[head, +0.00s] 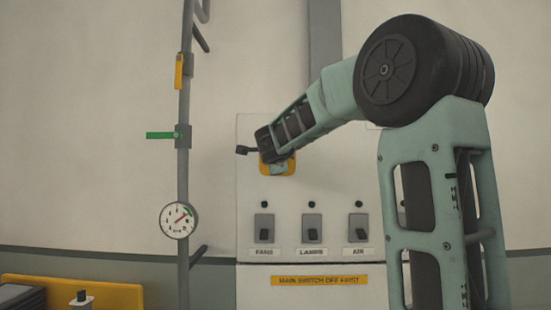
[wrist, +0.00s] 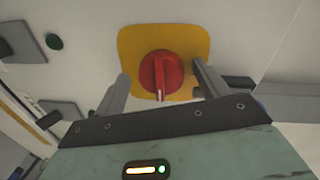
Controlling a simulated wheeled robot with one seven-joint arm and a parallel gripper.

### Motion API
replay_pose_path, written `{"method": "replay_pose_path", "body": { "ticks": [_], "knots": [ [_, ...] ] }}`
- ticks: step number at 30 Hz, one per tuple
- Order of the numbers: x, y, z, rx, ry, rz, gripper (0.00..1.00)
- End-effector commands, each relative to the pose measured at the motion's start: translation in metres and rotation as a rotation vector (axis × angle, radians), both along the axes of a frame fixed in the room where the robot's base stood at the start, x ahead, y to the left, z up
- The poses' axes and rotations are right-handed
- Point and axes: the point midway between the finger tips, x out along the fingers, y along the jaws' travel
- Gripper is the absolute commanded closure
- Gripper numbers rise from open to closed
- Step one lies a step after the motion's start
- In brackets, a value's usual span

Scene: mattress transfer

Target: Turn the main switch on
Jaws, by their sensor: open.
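The main switch is a red rotary knob (wrist: 160,74) on a yellow plate (wrist: 133,48), seen in the wrist view. A white mark shows at the lower end of the knob's raised handle. My gripper (wrist: 162,82) is open, with one finger on each side of the knob; I cannot tell whether either finger touches it. In the head view the yellow plate (head: 291,166) is partly visible on the upper panel, and my gripper (head: 276,172) is in front of it, hiding the red knob.
Below are three grey toggle switches labelled FANS (head: 264,228), LAMPS (head: 312,228) and AIR (head: 358,228). A yellow label (head: 320,281) reads "MAIN SWITCH OFF FIRST". Left of the panel stands a vertical pipe (head: 184,110) with a gauge (head: 179,220) and a green handle (head: 159,135).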

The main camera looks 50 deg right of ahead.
Motion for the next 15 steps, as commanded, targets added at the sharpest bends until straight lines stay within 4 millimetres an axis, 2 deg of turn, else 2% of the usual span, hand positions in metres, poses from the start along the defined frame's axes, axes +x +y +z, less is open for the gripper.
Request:
{"method": "replay_pose_path", "body": {
  "ticks": [7,15],
  "knots": [
    [-0.011,0.014,0.002,0.000,-0.003,0.003,0.26],
    [-0.050,0.060,0.008,-0.002,-0.005,0.004,0.26]
  ]
}}
